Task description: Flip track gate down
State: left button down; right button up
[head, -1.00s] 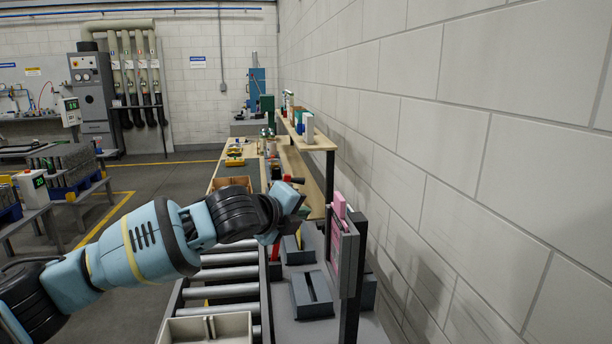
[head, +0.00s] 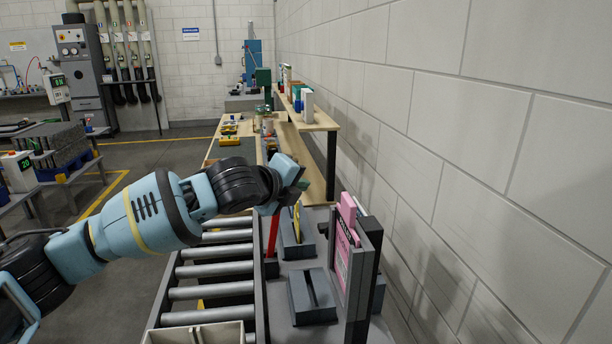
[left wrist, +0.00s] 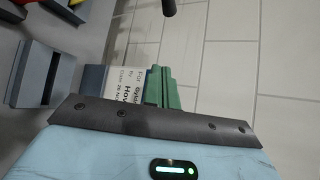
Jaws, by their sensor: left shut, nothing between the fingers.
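A red bar (head: 272,236), which looks like the track gate, stands at the right edge of the roller conveyor (head: 212,275). It shows just below my left gripper, and its upper part is hidden behind the gripper. My left gripper (head: 291,190) is shut and empty, over the conveyor's right edge beside the bar. I cannot tell whether it touches the bar. The left wrist view shows mostly the gripper's housing, with no clear view of the fingertips. My right gripper is not in view.
Grey slotted blocks (head: 312,298) stand on the grey bench right of the conveyor. A dark upright frame with a pink panel (head: 343,262) stands near the wall. A pale tray (head: 200,335) sits at the conveyor's near end. Wooden shelving (head: 310,122) lies beyond.

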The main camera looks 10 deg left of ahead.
pick_arm(q)
jog(key=x, duration=1)
jog(key=a+r, duration=0.2)
jog(key=a, duration=0.1)
jog(key=shift+w+a, duration=0.1)
jog(key=shift+a, duration=0.2)
